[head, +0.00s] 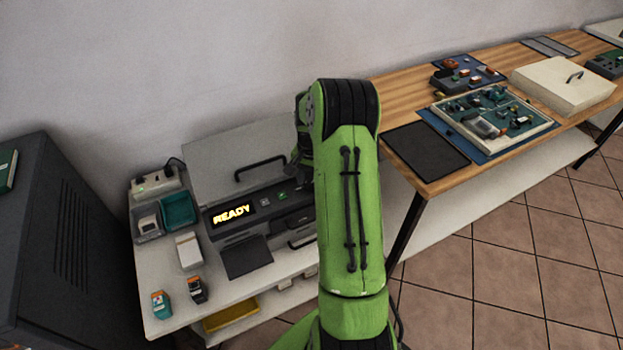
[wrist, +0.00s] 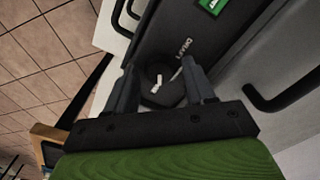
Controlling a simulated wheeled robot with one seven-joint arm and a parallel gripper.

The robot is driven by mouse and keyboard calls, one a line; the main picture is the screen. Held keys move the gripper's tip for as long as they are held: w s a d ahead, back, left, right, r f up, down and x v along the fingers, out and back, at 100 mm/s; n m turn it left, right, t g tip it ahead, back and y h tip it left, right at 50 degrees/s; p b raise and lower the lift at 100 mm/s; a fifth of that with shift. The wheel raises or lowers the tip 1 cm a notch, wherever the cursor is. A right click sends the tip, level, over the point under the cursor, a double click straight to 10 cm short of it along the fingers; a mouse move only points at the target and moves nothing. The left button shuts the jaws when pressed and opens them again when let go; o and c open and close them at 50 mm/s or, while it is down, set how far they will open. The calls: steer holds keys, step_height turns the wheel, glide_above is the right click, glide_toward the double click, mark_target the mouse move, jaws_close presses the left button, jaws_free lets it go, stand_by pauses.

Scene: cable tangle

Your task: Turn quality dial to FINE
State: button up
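The quality dial (wrist: 166,90) is a dark round knob with a white pointer mark, on the dark front panel of a machine in the wrist view. The label DRAFT (wrist: 184,47) is printed beside it; I cannot see the word FINE. My gripper (wrist: 162,76) is open, with one finger on each side of the dial. I cannot tell whether the fingers touch it. In the head view the machine (head: 235,160) shows a lit READY display (head: 231,214). My green arm hides the dial and most of my gripper there.
A black lid handle (wrist: 285,92) stands out right of my gripper in the wrist view. A green button (wrist: 212,5) is on the panel. In the head view, ink bottles (head: 161,304) and a teal tray (head: 178,210) are on the white table. A wooden bench (head: 400,90) stands at right.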

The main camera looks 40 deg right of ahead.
mark_target(311, 183)
step_height(311, 183, up, 16)
steer(key=p, duration=0.4)
steer(key=shift+f, duration=0.1)
stand_by(0.4)
